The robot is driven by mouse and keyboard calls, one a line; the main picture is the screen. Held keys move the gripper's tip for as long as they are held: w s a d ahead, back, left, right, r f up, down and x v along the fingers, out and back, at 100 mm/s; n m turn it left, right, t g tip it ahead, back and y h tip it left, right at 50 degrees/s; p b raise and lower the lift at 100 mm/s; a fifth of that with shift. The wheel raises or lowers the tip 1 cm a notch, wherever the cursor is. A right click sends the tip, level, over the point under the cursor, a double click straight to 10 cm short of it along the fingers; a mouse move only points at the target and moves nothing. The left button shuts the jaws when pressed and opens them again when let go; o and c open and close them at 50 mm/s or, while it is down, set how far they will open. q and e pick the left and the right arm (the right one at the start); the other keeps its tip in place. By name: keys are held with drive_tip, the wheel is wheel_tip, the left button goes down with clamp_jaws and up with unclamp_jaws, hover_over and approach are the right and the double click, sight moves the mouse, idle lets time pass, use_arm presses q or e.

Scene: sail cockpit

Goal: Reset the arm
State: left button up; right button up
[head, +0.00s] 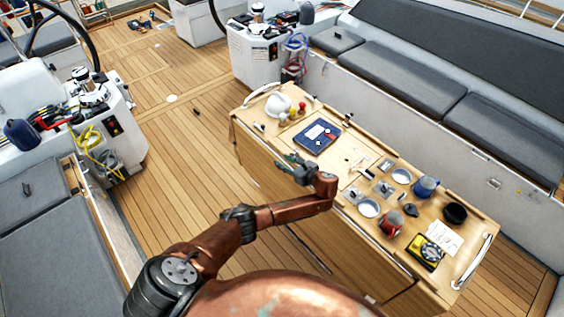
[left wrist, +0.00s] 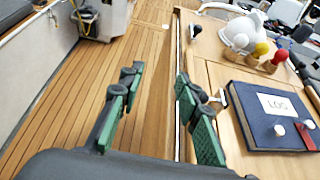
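My left arm reaches in over the near edge of the wooden cockpit table (head: 345,125). My left gripper (head: 294,165) hangs near the table's left long edge, close to the blue logbook (head: 317,136). In the left wrist view the two green-padded fingers of the gripper (left wrist: 155,110) stand apart with only deck and table edge behind them. The gripper is open and empty. The logbook (left wrist: 262,115), marked LOG, lies on the table to the right of the fingers. My right gripper is not in view.
Several items crowd the table: a white teapot-like object (head: 278,105), a blue mug (head: 425,187), a red mug (head: 390,222), a black bowl (head: 455,213) and a yellow-black box (head: 425,252). Grey cushioned benches (head: 400,75) lie beyond. The teak deck (head: 185,150) left of the table is mostly clear.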

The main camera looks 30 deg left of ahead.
use_arm(q)
drive_tip(key=s+f+n+g+h+b, duration=0.1)
drive_tip(key=s+f+n+h+b, duration=0.15)
drive_tip(key=s+f, duration=0.85)
drive_tip(key=s+f+n+g+h+b, duration=0.1)
drive_tip(key=s+f+n+h+b, duration=0.2)
drive_tip(key=f, duration=1.5)
drive_tip(key=s+f+n+g+h+b, duration=0.1)
drive_tip(key=s+f+h+b, duration=0.1)
drive_tip(key=s+f, duration=0.95)
drive_tip(key=s+d+f+n+h+b, duration=0.1)
drive_tip(key=s+f+n, duration=0.3)
drive_tip(key=s+f, duration=0.5)
drive_tip(key=s+f+n+h+b, duration=0.2)
drive_tip(key=s+f+n+b, duration=0.2)
drive_tip(key=s+f, duration=0.6)
drive_tip(key=s+d+f+n+g+h+b, duration=0.1)
drive_tip(key=s+f+n+b, duration=0.2)
drive_tip(key=s, duration=1.6)
wheel_tip(320, 180, down, 6)
drive_tip(key=n, duration=0.3)
drive_tip(key=shift+s+d+f+h, duration=0.2)
drive_tip(key=shift+s+d+h, duration=0.05)
drive_tip(key=shift+d+h, duration=0.1)
drive_tip(key=shift+n, duration=0.25)
